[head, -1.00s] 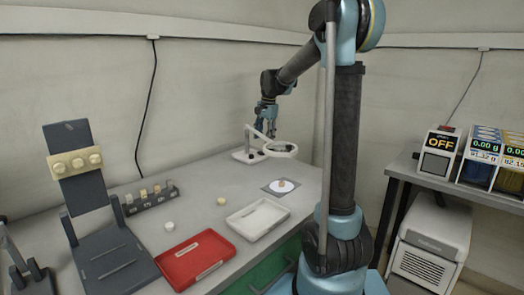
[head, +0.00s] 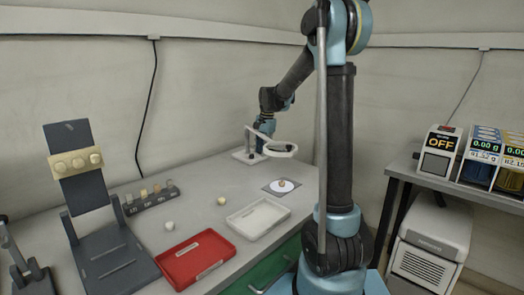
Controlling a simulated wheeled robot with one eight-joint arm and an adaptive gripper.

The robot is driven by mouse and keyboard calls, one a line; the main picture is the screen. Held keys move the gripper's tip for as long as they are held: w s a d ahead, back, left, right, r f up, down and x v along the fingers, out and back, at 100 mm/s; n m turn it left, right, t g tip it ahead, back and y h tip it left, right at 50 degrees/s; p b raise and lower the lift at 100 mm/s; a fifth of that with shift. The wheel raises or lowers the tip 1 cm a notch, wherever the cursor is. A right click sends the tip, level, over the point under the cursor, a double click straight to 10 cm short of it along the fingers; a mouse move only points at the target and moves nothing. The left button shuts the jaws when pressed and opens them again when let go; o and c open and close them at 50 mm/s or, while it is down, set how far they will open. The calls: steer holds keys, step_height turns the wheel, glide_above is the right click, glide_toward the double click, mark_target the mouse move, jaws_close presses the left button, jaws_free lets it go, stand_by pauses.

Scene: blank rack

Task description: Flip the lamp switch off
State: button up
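The lamp (head: 282,154) is a white ring-shaped head on a stand, with its base (head: 243,157) at the back of the grey table. My gripper (head: 263,143) is low beside the lamp's arm, between the stand and the ring head. The gripper is small and partly hidden by the lamp, so its fingers cannot be made out. I cannot tell whether it touches the lamp. The lamp switch is too small or hidden to see.
A white disc (head: 275,190) with a small tan object lies in front of the lamp. A white tray (head: 238,222), a red tray (head: 180,269) and a dark rack (head: 155,200) stand to the left. An OFF-display device (head: 438,153) is on the right bench.

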steer(key=shift+w+a, duration=0.1)
steer(key=shift+w, duration=0.05)
steer(key=shift+c, duration=0.5)
steer(key=shift+g+h, duration=0.4)
steer(key=o, duration=1.1)
steer(key=shift+c, duration=0.2)
steer(key=shift+r, duration=0.1)
step_height(320, 180, up, 12)
